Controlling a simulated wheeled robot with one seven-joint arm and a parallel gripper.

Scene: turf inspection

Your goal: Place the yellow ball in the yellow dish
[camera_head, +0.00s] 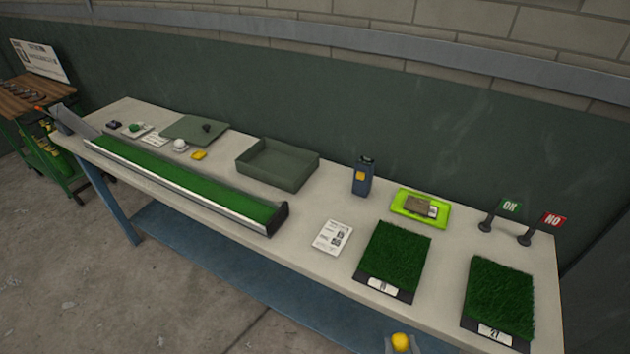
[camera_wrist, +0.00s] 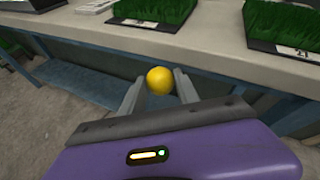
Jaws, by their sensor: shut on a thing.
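The yellow ball (camera_wrist: 160,81) is between the two fingers of my gripper (camera_wrist: 159,88), which is shut on it. In the head view the ball (camera_head: 400,341) shows at the bottom edge, in front of the table's near edge; only the tips of my gripper (camera_head: 401,346) show there. A small yellow dish (camera_head: 199,156) sits on the table at left, behind the green ramp and beside a white ball on a small stand. It is too small to see inside.
The long table (camera_head: 335,205) holds a turf ramp (camera_head: 180,178), a dark green open tray (camera_head: 277,165), a blue device (camera_head: 363,177), a lime tray (camera_head: 440,220), two turf samples (camera_head: 395,255) (camera_head: 500,295) and OK (camera_head: 510,207) and NO (camera_head: 552,220) flags. A printed card (camera_head: 333,237) lies at the front.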

